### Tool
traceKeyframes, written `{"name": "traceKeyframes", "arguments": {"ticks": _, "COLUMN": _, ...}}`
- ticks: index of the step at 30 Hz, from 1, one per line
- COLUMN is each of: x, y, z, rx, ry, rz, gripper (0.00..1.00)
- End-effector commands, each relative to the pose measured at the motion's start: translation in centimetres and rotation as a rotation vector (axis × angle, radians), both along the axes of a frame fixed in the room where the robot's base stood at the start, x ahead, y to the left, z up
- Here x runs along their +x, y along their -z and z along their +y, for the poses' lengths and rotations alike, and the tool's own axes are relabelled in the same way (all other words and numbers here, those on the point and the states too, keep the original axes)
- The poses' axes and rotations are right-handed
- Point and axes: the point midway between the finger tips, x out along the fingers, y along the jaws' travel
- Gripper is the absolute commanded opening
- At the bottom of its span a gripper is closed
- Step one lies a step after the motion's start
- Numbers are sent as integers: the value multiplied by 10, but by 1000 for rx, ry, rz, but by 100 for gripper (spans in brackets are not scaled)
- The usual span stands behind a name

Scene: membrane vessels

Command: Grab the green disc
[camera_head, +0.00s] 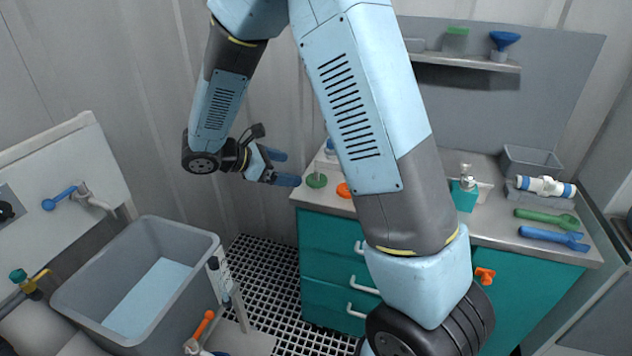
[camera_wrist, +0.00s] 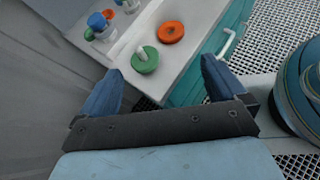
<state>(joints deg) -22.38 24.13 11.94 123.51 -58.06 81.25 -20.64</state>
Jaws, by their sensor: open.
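The green disc (camera_head: 316,181) lies on the left end of the counter, with a pale upright stem on it. In the wrist view the green disc (camera_wrist: 145,62) sits ahead of my gripper, between the lines of its two fingers and nearer the left one. My gripper (camera_head: 284,168) has blue fingers, spread apart with nothing between them. In the head view it is just left of the counter's end, apart from the disc. The fingers also show in the wrist view (camera_wrist: 158,82).
An orange disc (camera_head: 344,190) lies right of the green one, partly by my arm. The counter (camera_head: 487,228) holds a green wrench (camera_head: 545,217), a blue wrench (camera_head: 553,238) and a grey bin (camera_head: 530,162). Blue-topped vessels (camera_wrist: 98,22) stand behind the green disc. A grey sink (camera_head: 75,292) is at left.

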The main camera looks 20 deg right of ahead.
Motion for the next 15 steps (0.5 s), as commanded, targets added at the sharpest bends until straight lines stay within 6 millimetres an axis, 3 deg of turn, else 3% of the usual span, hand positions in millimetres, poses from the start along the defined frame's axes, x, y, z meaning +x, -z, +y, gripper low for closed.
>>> {"name": "traceKeyframes", "arguments": {"ticks": 3, "x": 11, "y": 21, "z": 18, "rx": -65, "ry": -82, "rz": 49, "gripper": 98}}
{"name": "traceKeyframes", "arguments": {"ticks": 9, "x": 21, "y": 39, "z": 33, "rx": -123, "ry": -154, "rz": 87, "gripper": 98}}
{"name": "traceKeyframes", "arguments": {"ticks": 15, "x": 26, "y": 48, "z": 20, "rx": -134, "ry": -164, "rz": 95, "gripper": 98}}
